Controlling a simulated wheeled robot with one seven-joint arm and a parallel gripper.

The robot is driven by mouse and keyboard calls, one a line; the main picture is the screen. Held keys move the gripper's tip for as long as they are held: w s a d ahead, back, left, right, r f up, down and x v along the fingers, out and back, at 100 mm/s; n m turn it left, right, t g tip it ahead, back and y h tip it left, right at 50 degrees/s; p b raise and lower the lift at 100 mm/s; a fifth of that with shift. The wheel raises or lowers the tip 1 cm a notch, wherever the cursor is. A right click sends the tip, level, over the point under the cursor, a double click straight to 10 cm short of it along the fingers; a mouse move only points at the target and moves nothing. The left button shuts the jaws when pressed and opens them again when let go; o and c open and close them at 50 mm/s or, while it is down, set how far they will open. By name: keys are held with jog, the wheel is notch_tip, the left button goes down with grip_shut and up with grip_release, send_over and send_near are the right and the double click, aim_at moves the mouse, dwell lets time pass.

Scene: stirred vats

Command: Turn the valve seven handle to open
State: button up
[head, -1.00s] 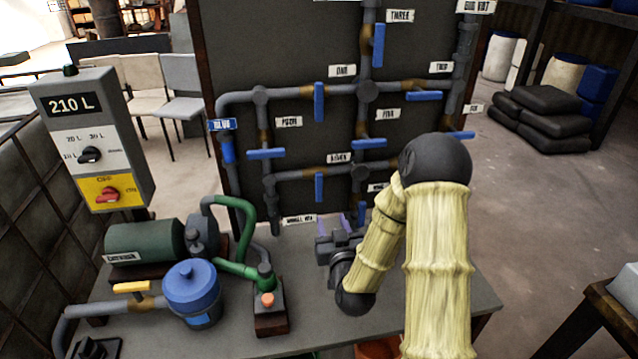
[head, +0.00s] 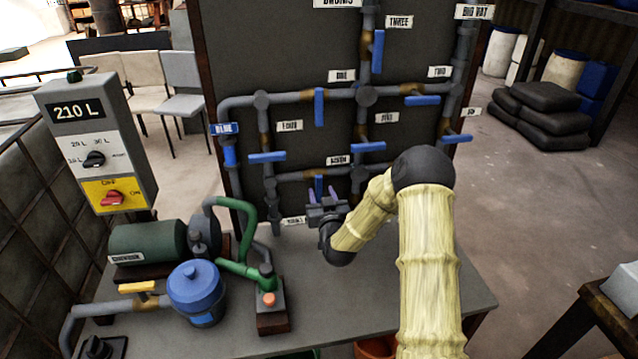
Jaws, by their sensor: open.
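The valve seven handle (head: 319,185) is a blue lever on the lower horizontal pipe, just below and left of the label that appears to read SEVEN (head: 338,160). It stands upright, across the pipe, and its lower part is partly hidden by my gripper. My gripper (head: 323,191) is open, with its purple fingers pointing up toward the panel at the handle. The handle appears between or just behind the fingers; I cannot tell whether they touch it.
Other blue handles sit close by, at the left (head: 267,157) and right (head: 368,147). The dark panel (head: 300,45) stands behind the pipes. A green pump pipe (head: 246,225), a blue-lidded vessel (head: 195,290) and a control box reading 210 L (head: 95,150) are at the left.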

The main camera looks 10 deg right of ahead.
aim_at(320, 188)
jog(key=shift+w+p, duration=0.4)
jog(key=shift+w, duration=1.9)
grip_shut()
